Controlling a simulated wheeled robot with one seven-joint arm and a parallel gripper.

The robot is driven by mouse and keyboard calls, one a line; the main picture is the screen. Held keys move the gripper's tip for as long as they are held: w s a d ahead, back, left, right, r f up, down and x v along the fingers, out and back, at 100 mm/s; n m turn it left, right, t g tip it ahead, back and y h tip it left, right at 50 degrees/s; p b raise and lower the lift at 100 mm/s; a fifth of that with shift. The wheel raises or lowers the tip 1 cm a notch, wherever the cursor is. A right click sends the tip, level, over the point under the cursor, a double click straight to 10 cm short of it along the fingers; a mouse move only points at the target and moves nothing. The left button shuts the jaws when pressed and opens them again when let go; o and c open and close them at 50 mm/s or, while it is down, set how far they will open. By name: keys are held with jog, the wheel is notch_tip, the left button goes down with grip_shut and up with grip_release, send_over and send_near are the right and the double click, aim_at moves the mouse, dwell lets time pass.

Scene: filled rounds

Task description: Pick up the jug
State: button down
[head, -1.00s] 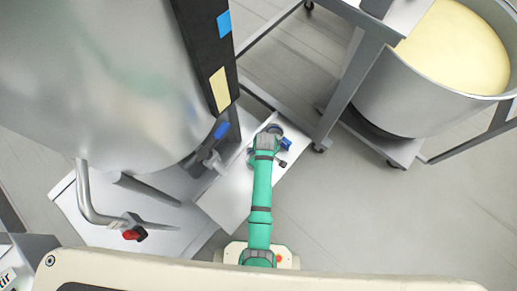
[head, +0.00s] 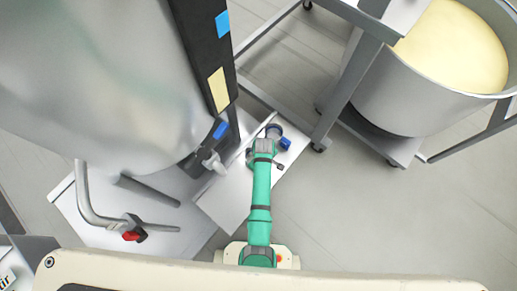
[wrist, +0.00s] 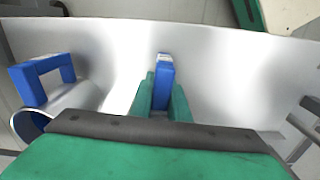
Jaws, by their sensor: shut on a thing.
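My gripper (wrist: 163,98) is shut on an upright blue handle (wrist: 163,72), which sits between its green fingers in the wrist view. I take it for the jug's handle; the jug's body is hidden below the gripper. In the head view the end of my arm covers this handle. A metal jug (wrist: 62,106) with another blue handle (wrist: 40,72) is beside the gripper, at the left of the wrist view. In the head view its blue handle (head: 285,143) shows just right of my arm's end.
A shiny metal shelf (head: 226,200) lies under the gripper. A large steel tank (head: 95,80) with a valve (head: 212,162) and black post (head: 205,60) is close on the left. A wheeled frame (head: 345,85) and a pot of pale yellow filling (head: 452,45) are right. Floor at lower right is clear.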

jog(key=shift+r, duration=0.5)
notch_tip(320, 180, up, 2)
jog(key=shift+r, duration=0.2)
jog(key=s+r, duration=1.2)
jog(key=s, duration=0.2)
jog(key=shift+a+r, duration=0.3)
jog(key=shift+a, duration=0.05)
